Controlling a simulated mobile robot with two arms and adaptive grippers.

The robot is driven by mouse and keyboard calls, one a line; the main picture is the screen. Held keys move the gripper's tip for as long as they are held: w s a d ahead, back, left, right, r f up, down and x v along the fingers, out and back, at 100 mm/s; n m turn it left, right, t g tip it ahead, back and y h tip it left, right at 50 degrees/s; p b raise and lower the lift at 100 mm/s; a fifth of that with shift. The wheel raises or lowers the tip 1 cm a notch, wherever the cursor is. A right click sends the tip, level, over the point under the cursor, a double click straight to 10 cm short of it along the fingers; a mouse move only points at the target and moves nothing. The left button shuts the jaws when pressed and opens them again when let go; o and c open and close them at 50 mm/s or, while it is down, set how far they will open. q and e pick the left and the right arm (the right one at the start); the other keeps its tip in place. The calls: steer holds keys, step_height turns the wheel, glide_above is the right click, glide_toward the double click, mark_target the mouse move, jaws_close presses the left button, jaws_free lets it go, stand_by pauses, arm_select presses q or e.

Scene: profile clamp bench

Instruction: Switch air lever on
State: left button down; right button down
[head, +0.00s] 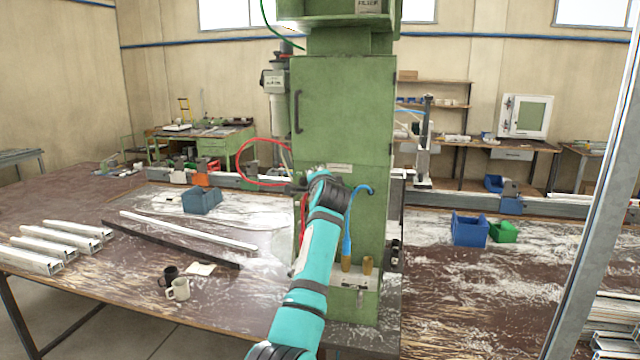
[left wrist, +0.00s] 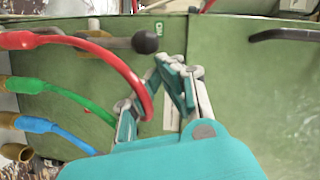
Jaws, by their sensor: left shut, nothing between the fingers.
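The air lever (left wrist: 112,43) shows in the left wrist view as a metal bar ending in a black ball knob (left wrist: 145,41), in front of the green machine (left wrist: 230,60). It lies roughly level in that picture, with the knob at its right end. My left gripper (left wrist: 177,66) is shut and empty, its fingertips just below and right of the knob. I cannot tell whether they touch it. In the head view my left arm reaches up to the green machine cabinet (head: 340,100) and hides the fingers and the lever. My right gripper is in neither view.
A red hose (left wrist: 125,70) loops close to the left of my fingers, with green (left wrist: 75,95) and blue (left wrist: 55,127) hoses below. A black handle (left wrist: 285,35) is at the right.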

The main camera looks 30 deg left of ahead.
arm_select(q)
steer(key=v, duration=1.1)
steer(key=shift+d, duration=0.15)
steer(key=shift+s, duration=0.15)
